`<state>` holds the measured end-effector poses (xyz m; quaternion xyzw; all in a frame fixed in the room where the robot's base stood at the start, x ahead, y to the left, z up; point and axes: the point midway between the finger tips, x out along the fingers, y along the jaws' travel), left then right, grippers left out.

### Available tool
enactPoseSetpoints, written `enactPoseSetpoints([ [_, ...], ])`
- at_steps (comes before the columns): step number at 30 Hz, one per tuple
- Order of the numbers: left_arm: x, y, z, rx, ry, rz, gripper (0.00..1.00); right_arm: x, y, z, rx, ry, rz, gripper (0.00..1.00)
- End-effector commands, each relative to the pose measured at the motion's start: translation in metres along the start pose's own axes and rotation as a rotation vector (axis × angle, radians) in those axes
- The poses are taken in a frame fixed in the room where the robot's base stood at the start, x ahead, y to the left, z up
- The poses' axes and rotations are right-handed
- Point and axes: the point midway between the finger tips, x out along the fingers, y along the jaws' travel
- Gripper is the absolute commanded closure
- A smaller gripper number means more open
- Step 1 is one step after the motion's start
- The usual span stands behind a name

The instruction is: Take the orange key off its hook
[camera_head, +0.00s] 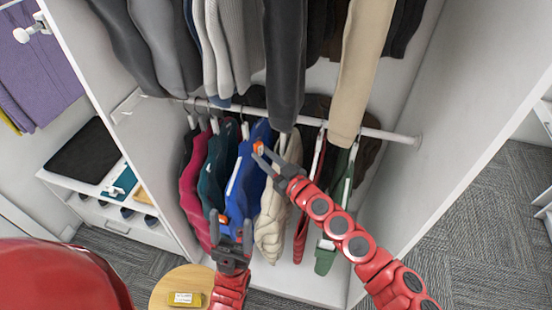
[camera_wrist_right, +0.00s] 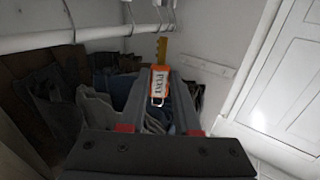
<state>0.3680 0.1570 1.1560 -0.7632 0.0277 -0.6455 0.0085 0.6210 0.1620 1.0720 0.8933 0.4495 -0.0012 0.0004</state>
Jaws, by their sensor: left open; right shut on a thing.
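The orange key (camera_head: 258,148), or its tag, is between the fingertips of my right gripper (camera_head: 265,155), among the hanging clothes just below the lower rail. In the right wrist view the orange key (camera_wrist_right: 160,85) has a white label with dark lettering and a metal end toward the camera. My right gripper (camera_wrist_right: 160,95) is shut on it. A yellow strip (camera_wrist_right: 162,48) stands behind it. I cannot make out the hook or whether the key touches it. My left gripper (camera_head: 231,222) is open, lower down in front of the clothes. A small orange patch (camera_head: 224,220) shows between its fingers.
The lower white rail (camera_head: 375,132) crosses the wardrobe, with several garments on hangers, including a blue one (camera_head: 240,185). More clothes hang above. A round wooden stool (camera_head: 165,290) carries a yellow item (camera_head: 185,299). Free space lies by the right wall panel (camera_head: 430,110).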

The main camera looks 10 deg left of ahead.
Motion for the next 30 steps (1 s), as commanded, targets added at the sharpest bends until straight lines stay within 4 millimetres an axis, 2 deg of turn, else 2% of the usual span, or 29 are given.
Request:
enactPoseSetpoints([
  [1,0.005,0.0,-0.001,0.0,0.0,0.0,0.33,0.005,0.001,-0.012,0.007,0.012,-0.029,1.0],
  [8,0.022,-0.001,-0.004,0.0,0.0,0.0,0.33,0.024,-0.023,-0.037,0.004,0.012,-0.276,1.0],
  [15,0.036,-0.002,-0.006,0.0,0.0,0.0,0.33,0.022,-0.043,-0.062,-0.001,0.008,-0.521,1.0],
  [23,0.038,-0.002,-0.006,0.0,0.0,0.0,0.33,0.015,-0.05,-0.069,-0.002,0.004,-0.605,1.0],
  [30,0.033,-0.002,-0.006,0.0,0.0,0.0,0.33,0.008,-0.045,-0.067,-0.002,0.003,-0.606,1.0],
])
